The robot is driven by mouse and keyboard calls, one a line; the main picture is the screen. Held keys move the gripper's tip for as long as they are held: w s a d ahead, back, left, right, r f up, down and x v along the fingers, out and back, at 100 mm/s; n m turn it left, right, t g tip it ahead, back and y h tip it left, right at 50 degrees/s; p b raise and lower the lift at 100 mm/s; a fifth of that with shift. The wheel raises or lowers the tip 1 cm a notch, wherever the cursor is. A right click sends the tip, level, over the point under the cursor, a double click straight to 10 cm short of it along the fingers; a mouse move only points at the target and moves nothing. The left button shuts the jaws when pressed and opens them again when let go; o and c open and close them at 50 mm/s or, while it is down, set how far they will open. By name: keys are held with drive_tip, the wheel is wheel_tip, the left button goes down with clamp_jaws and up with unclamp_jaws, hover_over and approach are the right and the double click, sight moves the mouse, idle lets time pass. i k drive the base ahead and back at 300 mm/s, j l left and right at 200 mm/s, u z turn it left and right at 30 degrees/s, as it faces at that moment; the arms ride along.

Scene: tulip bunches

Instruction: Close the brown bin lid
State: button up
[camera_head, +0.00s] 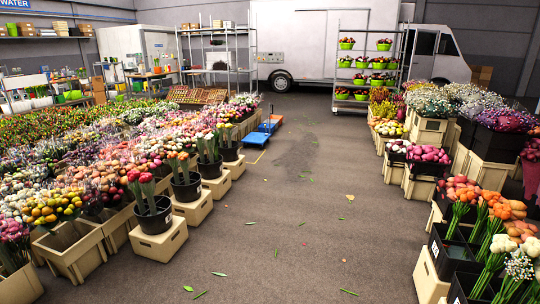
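I cannot make out a brown bin with a lid in the head view. Many tan crates stand on both sides of the aisle. An open tan crate (66,263) at the lower left looks empty, and no lid shows on it. Another tan crate (160,243) stands beside it with a black bucket (155,221) of red tulips on top. Low brown boxes (196,96) lie near the metal rack at the back left, too small to tell a lid. My gripper is not in view.
The aisle floor (290,215) is clear, with scattered leaves. A blue cart (258,138) stands at the aisle's left edge. Flower buckets (452,252) line the right side. A metal shelf rack (338,72) and a white truck (300,45) stand at the back.

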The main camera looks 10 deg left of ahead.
sight(98, 82)
drive_tip(key=i+j+u, duration=0.15)
drive_tip(key=i+u, duration=0.2)
drive_tip(key=i, duration=0.3)
drive_tip(key=i+u, duration=0.35)
drive_tip(key=i, duration=0.3)
drive_tip(key=i+l+u, duration=0.35)
drive_tip(key=i, duration=0.3)
drive_tip(key=i+j, duration=0.1)
drive_tip(key=i, duration=0.5)
drive_tip(key=i+j, duration=0.1)
drive_tip(key=i, duration=0.45)
drive_tip(key=i+j, duration=0.1)
drive_tip(key=i, duration=0.5)
drive_tip(key=i+j+z, duration=0.1)
drive_tip(key=i, duration=0.5)
drive_tip(key=i+l+z, duration=0.15)
drive_tip(key=i+z, duration=0.2)
drive_tip(key=i, duration=0.25)
drive_tip(key=i+z, duration=0.3)
drive_tip(key=i, duration=0.35)
drive_tip(key=i+j+z, duration=0.15)
drive_tip(key=i+z, duration=0.2)
drive_tip(key=i, duration=8.65)
drive_tip(key=i+l+u, duration=0.15)
drive_tip(key=i, duration=0.8)
